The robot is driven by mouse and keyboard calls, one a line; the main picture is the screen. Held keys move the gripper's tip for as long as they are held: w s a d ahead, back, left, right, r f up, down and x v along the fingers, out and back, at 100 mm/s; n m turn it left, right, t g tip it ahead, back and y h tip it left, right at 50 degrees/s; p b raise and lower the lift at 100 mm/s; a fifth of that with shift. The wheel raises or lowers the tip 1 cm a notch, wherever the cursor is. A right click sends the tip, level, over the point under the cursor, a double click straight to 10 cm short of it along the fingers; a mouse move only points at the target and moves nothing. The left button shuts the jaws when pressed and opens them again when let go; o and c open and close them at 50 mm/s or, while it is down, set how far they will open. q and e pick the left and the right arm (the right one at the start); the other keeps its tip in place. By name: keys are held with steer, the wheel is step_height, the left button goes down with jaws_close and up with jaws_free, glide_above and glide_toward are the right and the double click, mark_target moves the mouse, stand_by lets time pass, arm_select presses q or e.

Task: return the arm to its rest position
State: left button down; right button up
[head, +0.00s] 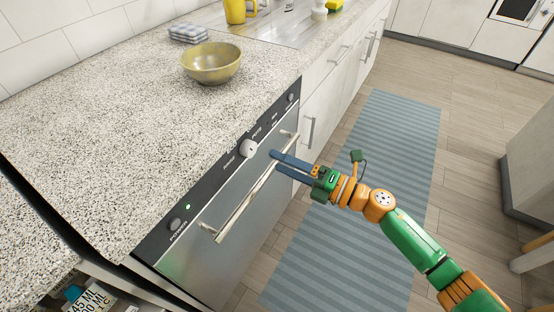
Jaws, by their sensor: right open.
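My right arm comes in from the lower right of the head view, in green and orange. My right gripper (279,167) is open, its two dark blue fingers pointing left toward the front of the dishwasher (205,262). The fingertips overlap the upper end of its handle (250,201) in the picture; I cannot tell if they touch it. Nothing is seen between the fingers. My left gripper is not in view.
A yellow bowl (211,62) and a folded checked cloth (188,33) stand on the speckled counter (110,120). A yellow pitcher (236,11) is by the sink area at the back. A striped blue rug (390,140) covers the floor to the right.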

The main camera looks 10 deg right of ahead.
steer(key=d+f+m+t+h+p, duration=0.2)
steer(key=d+f+m+h+p, duration=0.5)
steer(key=d+f+m+h, duration=0.65)
steer(key=s+f+m+g+p, duration=0.2)
steer(key=s+f+m+g, duration=0.2)
steer(key=s+f+m, duration=0.75)
steer(key=s+f+m+g+p, duration=0.1)
steer(key=s+f+m+g, duration=0.1)
steer(key=s, duration=1)
steer(key=s+f+m+g+h+p, duration=0.1)
steer(key=s+g, duration=0.4)
steer(key=s, duration=0.8)
step_height(320, 180, down, 3)
steer(key=shift+s+a+r+m+g+p, duration=0.25)
steer(key=shift+m+p, duration=0.25)
steer(key=shift+m, duration=0.6)
